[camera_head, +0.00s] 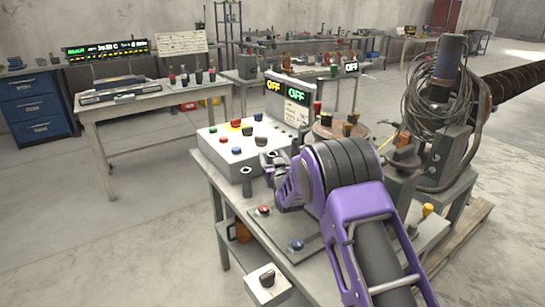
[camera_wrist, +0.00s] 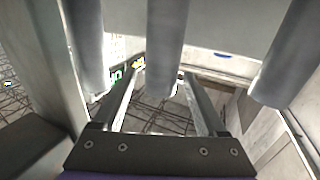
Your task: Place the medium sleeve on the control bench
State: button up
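In the wrist view, three plain grey cylinders show: a left one (camera_wrist: 87,45), a middle one (camera_wrist: 165,40) and a right one (camera_wrist: 290,50). I cannot tell which is the medium sleeve. My gripper (camera_wrist: 161,73) has its two fingers apart, with the middle cylinder's end in line with the gap; contact is not clear. In the head view, my gripper (camera_head: 268,160) is over the left part of the control bench (camera_head: 222,183), beside the white button box. A small dark upright cylinder (camera_head: 246,181) stands left of it. My purple arm hides much of the bench.
The white control box (camera_head: 225,148) carries buttons and a display reading OFF (camera_head: 287,94). A round wooden piece (camera_head: 328,128) with dark knobs is behind my arm. Coiled cable (camera_head: 433,102) and machinery stand at right. The floor at left is clear.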

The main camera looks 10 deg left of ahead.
jog(key=shift+r, duration=0.1)
jog(key=shift+s, duration=0.1)
jog(key=v, duration=1.1)
jog(key=shift+s+d, duration=0.2)
jog(key=shift+s, duration=0.15)
jog(key=shift+r, duration=0.1)
